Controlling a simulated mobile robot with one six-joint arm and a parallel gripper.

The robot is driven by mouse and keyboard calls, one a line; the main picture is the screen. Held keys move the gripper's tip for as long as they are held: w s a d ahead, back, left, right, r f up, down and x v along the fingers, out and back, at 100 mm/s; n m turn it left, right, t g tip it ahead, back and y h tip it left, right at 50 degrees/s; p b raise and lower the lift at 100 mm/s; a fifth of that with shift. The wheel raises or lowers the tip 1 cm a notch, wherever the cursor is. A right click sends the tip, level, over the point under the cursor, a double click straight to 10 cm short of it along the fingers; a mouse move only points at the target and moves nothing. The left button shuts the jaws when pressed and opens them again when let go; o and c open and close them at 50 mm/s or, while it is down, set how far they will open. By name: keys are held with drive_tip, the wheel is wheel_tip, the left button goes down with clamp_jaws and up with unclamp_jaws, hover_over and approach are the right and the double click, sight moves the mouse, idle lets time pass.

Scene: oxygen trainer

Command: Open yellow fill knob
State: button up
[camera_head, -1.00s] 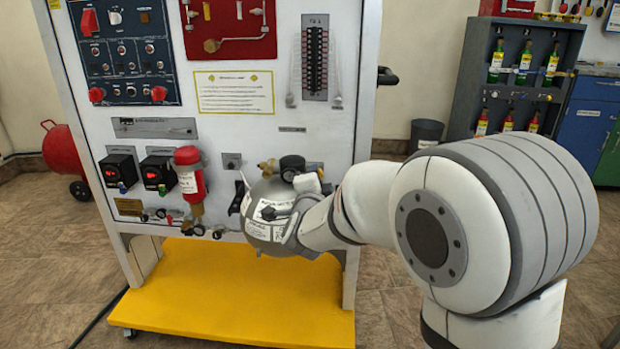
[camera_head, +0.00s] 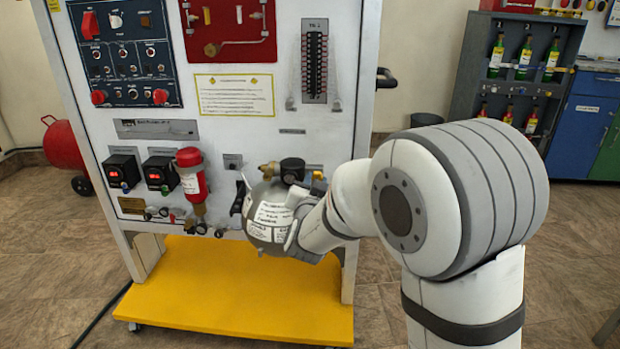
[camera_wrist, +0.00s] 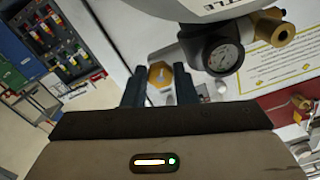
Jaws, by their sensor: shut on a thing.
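The yellow fill knob (camera_wrist: 160,74) is a yellow hexagonal piece on the white panel in the wrist view. My gripper (camera_wrist: 159,88) has its two dark fingers on either side of the knob, shut on it. In the head view the fingers and the knob are hidden behind my arm and the grey round bottle (camera_head: 268,213). The bottle has a white label and hangs at the front of the white panel (camera_head: 235,137). It also shows at the top of the wrist view (camera_wrist: 205,8).
A dark pressure gauge (camera_wrist: 223,55) with a brass fitting (camera_wrist: 270,27) sits close to the right of the fingers. A red cylinder (camera_head: 192,180) stands left of the bottle. A yellow base shelf (camera_head: 240,300) lies below. Bottle racks (camera_head: 520,65) stand at the back right.

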drive_tip(key=n+p, duration=0.1)
drive_tip(key=n, duration=0.2)
drive_tip(key=shift+d+r+n+p, duration=0.1)
drive_tip(key=shift+n+p, duration=0.95)
drive_tip(key=shift+n, duration=0.95)
drive_tip(key=o, duration=1)
drive_tip(key=shift+s+p, duration=0.7)
drive_tip(key=shift+s, duration=3.2)
